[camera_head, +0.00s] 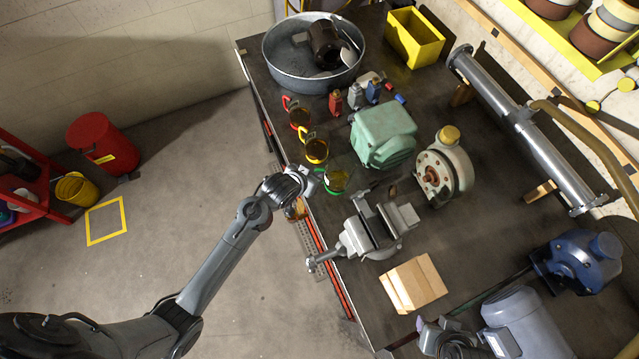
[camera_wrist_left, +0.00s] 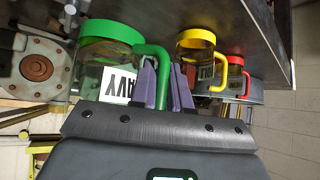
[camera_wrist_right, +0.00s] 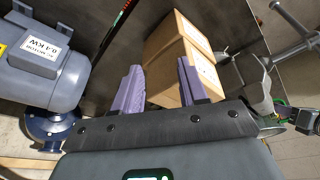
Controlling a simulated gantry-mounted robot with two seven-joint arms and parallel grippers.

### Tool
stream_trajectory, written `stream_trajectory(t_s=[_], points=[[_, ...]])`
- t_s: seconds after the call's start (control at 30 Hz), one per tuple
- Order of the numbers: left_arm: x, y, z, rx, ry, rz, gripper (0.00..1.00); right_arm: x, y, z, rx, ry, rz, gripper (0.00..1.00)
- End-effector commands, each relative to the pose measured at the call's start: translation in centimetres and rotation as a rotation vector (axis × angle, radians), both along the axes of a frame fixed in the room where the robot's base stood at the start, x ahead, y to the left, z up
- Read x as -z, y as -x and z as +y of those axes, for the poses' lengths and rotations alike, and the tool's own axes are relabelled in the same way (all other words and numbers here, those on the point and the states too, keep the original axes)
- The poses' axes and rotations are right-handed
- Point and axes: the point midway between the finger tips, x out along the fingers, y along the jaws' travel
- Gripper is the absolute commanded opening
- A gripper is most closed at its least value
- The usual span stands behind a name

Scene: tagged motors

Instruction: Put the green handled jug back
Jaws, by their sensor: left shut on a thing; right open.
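The green handled jug (camera_head: 335,181) is a clear jug with a green rim and green handle, at the front edge of the workbench. In the left wrist view the jug (camera_wrist_left: 105,68) shows a white label, partly hidden. My left gripper (camera_head: 312,182) is shut on its green handle, with the purple fingers (camera_wrist_left: 165,85) either side of it. Whether the jug touches the bench is unclear. The yellow handled jug (camera_head: 316,150) and red handled jug (camera_head: 299,117) stand in a row beyond it. My right gripper (camera_wrist_right: 158,85) is open and empty, facing a cardboard box (camera_wrist_right: 180,60).
A vise (camera_head: 375,230) stands close to the green jug, and a green motor housing (camera_head: 384,134) lies behind the jugs. A metal tub (camera_head: 312,80) and yellow bin (camera_head: 408,38) are at the far end. The cardboard box (camera_head: 413,284) and blue motor (camera_head: 580,262) are nearer.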

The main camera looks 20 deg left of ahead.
Motion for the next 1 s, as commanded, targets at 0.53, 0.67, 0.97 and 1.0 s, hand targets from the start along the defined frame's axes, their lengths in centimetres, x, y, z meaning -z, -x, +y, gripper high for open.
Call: stream_trajectory(t_s=[0.53,0.67,0.97,1.0], points=[[5.1,0.0,0.0,-0.001,0.000,-0.001,0.00,-0.1,0.0,-0.5,-0.008,0.017,-0.001,0.43],[5.9,0.0,0.0,-0.001,0.000,-0.002,0.00,-0.1,0.0,-0.5,-0.008,0.017,-0.002,0.43],[6.0,0.0,0.0,-0.001,0.000,-0.003,0.00,-0.1,0.0,-0.3,-0.004,0.011,-0.002,0.43],[6.1,0.0,0.0,-0.001,0.000,-0.003,0.00,-0.1,0.0,-0.3,-0.003,0.009,-0.001,0.43]])
